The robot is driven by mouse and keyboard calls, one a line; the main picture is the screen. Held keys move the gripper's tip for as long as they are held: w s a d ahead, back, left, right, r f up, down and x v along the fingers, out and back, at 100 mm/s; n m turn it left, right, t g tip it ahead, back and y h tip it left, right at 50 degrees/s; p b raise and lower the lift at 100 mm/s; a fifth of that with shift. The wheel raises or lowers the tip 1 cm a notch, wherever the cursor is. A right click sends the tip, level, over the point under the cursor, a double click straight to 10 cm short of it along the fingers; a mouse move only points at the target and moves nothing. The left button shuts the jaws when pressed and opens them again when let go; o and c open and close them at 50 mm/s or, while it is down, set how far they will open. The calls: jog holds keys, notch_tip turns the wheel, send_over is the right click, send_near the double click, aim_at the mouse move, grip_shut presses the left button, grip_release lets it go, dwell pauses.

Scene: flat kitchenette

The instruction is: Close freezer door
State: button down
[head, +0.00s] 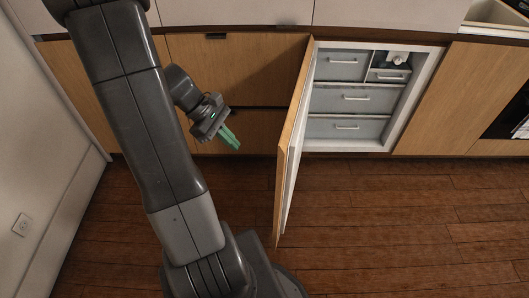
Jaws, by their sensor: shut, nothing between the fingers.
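The freezer door (290,150) is a wood-faced panel with a white inner side. It stands wide open, swung out from the cabinet and hinged at the left edge of the freezer opening. The freezer (402,120) behind it has a white frame and grey drawers (350,98) with light handles. My gripper (231,139) has green fingers that are shut and empty. It hangs to the left of the door, on its wooden outer side, apart from it, in front of the lower cabinets.
Wooden cabinets and drawers (210,60) run along the back under a light countertop. A white wall with a socket (21,226) is at the left. An oven-like dark appliance (508,112) shows at the right edge. The wooden floor (400,215) right of the door is clear.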

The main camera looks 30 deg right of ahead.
jog(key=w+d+f+n+h+b, duration=0.1)
jog(key=w+d+f+n, duration=0.1)
jog(key=w+f, duration=0.2)
jog(key=s+d+f+b, duration=0.1)
jog(key=s+d+f, duration=0.5)
jog(key=s+d, duration=0.1)
jog(key=shift+d+g+b, duration=0.3)
jog(key=shift+d, duration=0.55)
jog(key=shift+f, duration=0.1)
